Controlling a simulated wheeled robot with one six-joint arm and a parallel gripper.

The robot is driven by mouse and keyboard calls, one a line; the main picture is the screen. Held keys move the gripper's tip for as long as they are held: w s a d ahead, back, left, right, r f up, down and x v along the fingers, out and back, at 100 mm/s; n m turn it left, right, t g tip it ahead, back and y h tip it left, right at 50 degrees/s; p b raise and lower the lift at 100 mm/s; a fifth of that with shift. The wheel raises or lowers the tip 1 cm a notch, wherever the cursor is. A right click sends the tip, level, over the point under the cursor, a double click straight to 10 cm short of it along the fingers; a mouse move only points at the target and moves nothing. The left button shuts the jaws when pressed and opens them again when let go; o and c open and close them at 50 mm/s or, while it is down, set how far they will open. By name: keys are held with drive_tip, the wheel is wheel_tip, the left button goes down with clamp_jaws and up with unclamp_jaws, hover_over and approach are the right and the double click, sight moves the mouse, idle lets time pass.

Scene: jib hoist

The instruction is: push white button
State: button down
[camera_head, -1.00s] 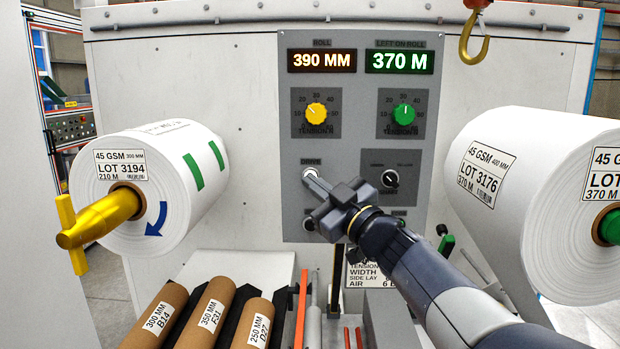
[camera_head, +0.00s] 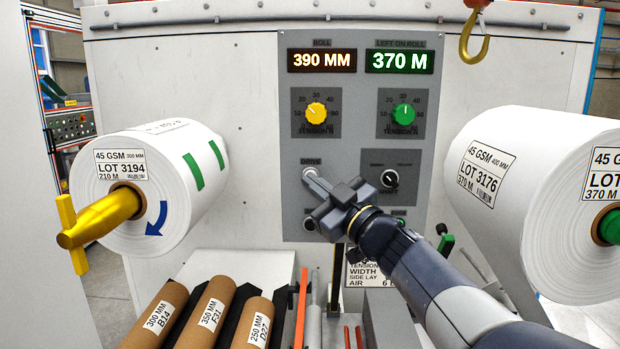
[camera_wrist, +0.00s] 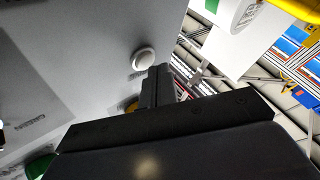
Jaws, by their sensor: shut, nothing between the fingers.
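The white button (camera_head: 308,172) is round and sits under the DRIVE label on the grey control panel (camera_head: 350,150). In the wrist view the white button (camera_wrist: 144,59) stands out from the panel, just up and left of the fingertips. My gripper (camera_head: 314,179) is shut and empty, its fingertips at the button's lower right edge in the head view. In the wrist view my gripper (camera_wrist: 158,72) shows as dark fingers close beside the button. I cannot tell whether they touch it. The fingers partly cover the button in the head view.
A black selector knob (camera_head: 390,178) lies right of the gripper. A yellow dial (camera_head: 316,113) and a green dial (camera_head: 404,114) sit above. White rolls flank the panel, left (camera_head: 150,180) and right (camera_head: 540,200). A hook (camera_head: 474,40) hangs at upper right.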

drive_tip(key=shift+s, duration=0.1)
drive_tip(key=s, duration=0.5)
drive_tip(key=shift+s+a+b, duration=0.1)
drive_tip(key=shift+s+b, duration=0.2)
drive_tip(key=shift+s, duration=0.1)
idle(1.9)
